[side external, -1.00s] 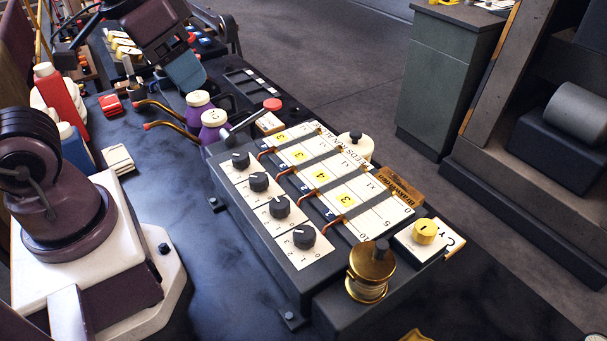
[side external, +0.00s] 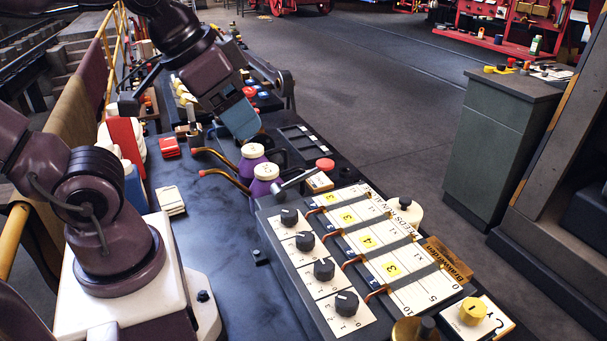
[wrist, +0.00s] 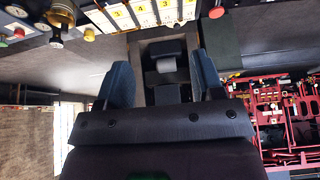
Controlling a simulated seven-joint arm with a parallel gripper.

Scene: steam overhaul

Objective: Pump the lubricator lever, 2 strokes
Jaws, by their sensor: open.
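The lubricator is a dark box (side external: 292,262) with black dials and a white, yellow-numbered panel on top. Its lever, a grey rod with a red knob (side external: 325,164), sticks out at the far end, tilted up to the right. A red knob that looks like the lever's also shows at the top of the wrist view (wrist: 216,12). My gripper (side external: 240,120) is up and left of the lever, beyond the purple bottles, apart from the lever. In the wrist view my gripper (wrist: 162,82) has its two blue fingers spread with nothing held between them.
Two purple oil cans (side external: 262,190) with copper spouts stand close left of the lever. A black tray (side external: 303,142) lies beyond it. A brass cap (side external: 408,330) and a yellow knob (side external: 473,311) sit at the near end. The bench left of the box is mostly clear.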

